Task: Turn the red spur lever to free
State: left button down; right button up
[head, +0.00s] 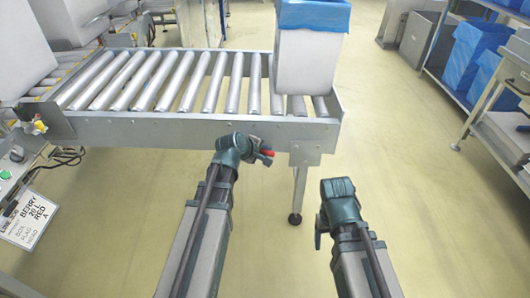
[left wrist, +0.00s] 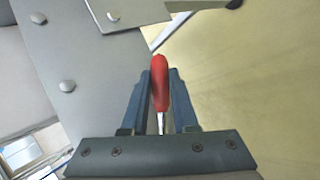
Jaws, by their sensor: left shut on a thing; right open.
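The red spur lever (left wrist: 159,84) shows in the left wrist view between the two fingers of my left gripper (left wrist: 160,92), its metal stem running down toward the palm. In the head view a bit of the red lever (head: 267,153) sticks out at the right of my left gripper (head: 262,157), near the conveyor's front rail. My left gripper is shut on the lever. My right gripper (head: 319,230) is open and empty, lower right over bare floor. The lever's mount is hidden in the head view.
The roller conveyor (head: 200,131) has a steel side rail and a leg below its right end. A white box with a blue liner (head: 306,65) stands on its right end. A control panel (head: 18,153) is at left. A rack with blue-lined boxes (head: 470,55) is at right. Floor between is clear.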

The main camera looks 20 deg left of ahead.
pick_arm(q)
jog(key=shift+a, duration=0.1)
dwell(0.4)
jog(key=shift+d+r+n+t+h, duration=0.2)
jog(key=shift+r+n+t+h, duration=0.2)
jog(key=shift+r+h, duration=0.3)
pick_arm(e)
jog(key=shift+f, duration=0.2)
pick_arm(q)
jog(key=c, duration=1)
grip_release()
pick_arm(e)
jog(key=shift+r, duration=0.1)
